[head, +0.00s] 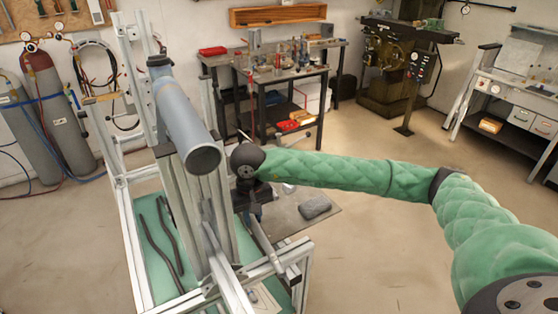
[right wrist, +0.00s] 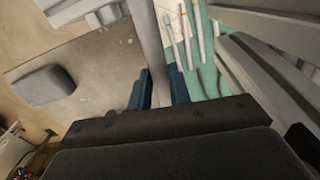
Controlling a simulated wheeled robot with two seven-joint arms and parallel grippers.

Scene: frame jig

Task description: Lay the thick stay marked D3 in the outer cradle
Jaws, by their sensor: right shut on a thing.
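My right gripper (head: 254,213) reaches in from the right beside the aluminium frame jig (head: 133,220). Its blue fingers (right wrist: 158,90) are shut on a light grey bar (right wrist: 150,45) in the right wrist view. In the head view, a grey bar (head: 263,240) slants down from the gripper toward the jig's lower front rail. No D3 mark can be read on it. The outer cradle cannot be told apart among the jig's rails. My left gripper is not in view.
A thick grey tube (head: 185,120) lies along the jig's top. Dark bent rods (head: 160,248) lie on its green base. A grey block (head: 314,206) lies on a mat right of the jig. A workbench (head: 265,75) stands behind; the floor at right is clear.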

